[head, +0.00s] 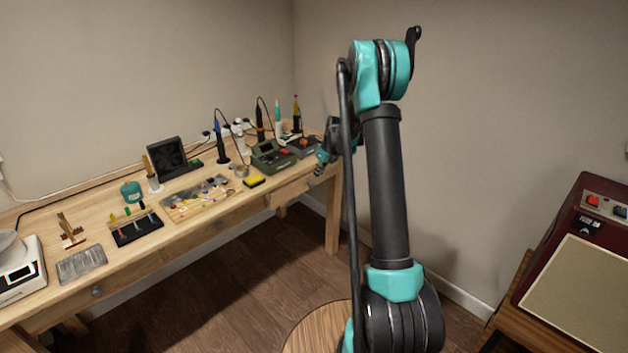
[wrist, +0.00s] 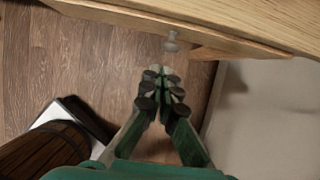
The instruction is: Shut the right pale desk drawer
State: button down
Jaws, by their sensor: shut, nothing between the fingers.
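The pale wooden desk (head: 180,225) runs along the left wall in the head view. Its right drawer (head: 288,193) is at the far right end, and its front looks slightly proud of the desk; the exact gap is hard to tell. In the wrist view the drawer front (wrist: 120,17) crosses the top, with a round knob (wrist: 172,42) on it. My gripper (wrist: 163,82) is shut and empty, pointing at the knob and just short of it. In the head view my gripper (head: 321,165) is by the drawer's right end, partly hidden by my arm.
Tools, a green soldering station (head: 270,155), a yellow sponge (head: 253,181) and a black fan (head: 172,157) stand on the desk. A round wooden stool top (head: 312,325) is below my arm.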

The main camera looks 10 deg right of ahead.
jog(key=c, duration=2.3)
grip_release()
jog(key=v, duration=0.4)
jog(key=shift+s+r, duration=0.1)
jog(key=shift+r, duration=0.25)
jog(key=shift+o, duration=1.3)
jog(key=shift+s+d, duration=0.1)
jog(key=shift+d, duration=0.05)
jog(key=o, duration=0.9)
jog(key=s+t, duration=0.1)
jog(key=s+d+t, duration=0.1)
jog(key=s+t, duration=0.1)
jog(key=s+d+n+t+y, duration=0.1)
jog(key=s, duration=0.1)
jog(key=shift+f, duration=0.35)
send_near(312, 184)
jog(key=shift+t, duration=0.4)
jog(key=x, duration=0.9)
jog(key=shift+f, duration=0.45)
grip_shut()
